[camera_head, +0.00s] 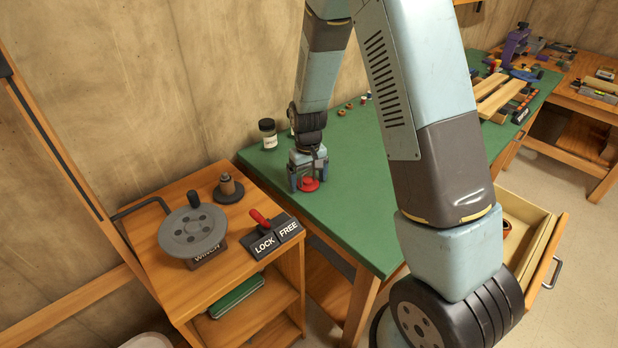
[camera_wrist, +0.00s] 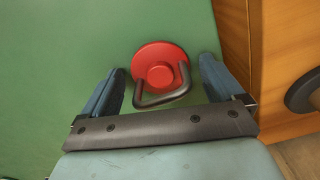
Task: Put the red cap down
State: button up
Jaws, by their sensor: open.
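The red cap (camera_head: 309,184) rests on the green bench top (camera_head: 350,215) near its left end. In the wrist view the red cap (camera_wrist: 160,66) is a round disc with a dark wire handle (camera_wrist: 163,98) on it. My gripper (camera_head: 308,186) is open, pointing down over the cap. In the wrist view its two blue fingers (camera_wrist: 160,85) stand on either side of the handle, with a gap at each side. The fingers do not touch the cap or handle there.
A wooden stand (camera_head: 180,283) with a winch wheel (camera_head: 192,231) and a red-handled lock lever (camera_head: 262,219) stands at left. A dark-lidded jar (camera_head: 268,134) is on the bench behind my gripper. An open drawer (camera_head: 535,235) juts out at right. The bench front is clear.

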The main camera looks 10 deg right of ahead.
notch_tip(320, 180, up, 12)
jog(key=shift+r, duration=0.2)
dwell(0.4)
jog(key=s+d+r+m+t, duration=0.1)
jog(key=s+d+r, duration=0.35)
jog(key=r, duration=0.35)
jog(key=s+d+r+m+t, duration=0.1)
jog(key=s+d+r+t, duration=0.1)
jog(key=s+d+r, duration=0.35)
jog(key=s+d+r+m+t, duration=0.1)
jog(key=s+r, duration=0.3)
jog(key=s, duration=0.4)
jog(key=s+d+r+t, duration=0.1)
jog(key=s+d+r, duration=0.1)
jog(key=s+r, duration=0.2)
jog(key=s, duration=0.3)
jog(key=shift+s+d+r+m+t, duration=0.25)
jog(key=shift+s+m+t, duration=0.05)
jog(key=shift+s+m, duration=0.1)
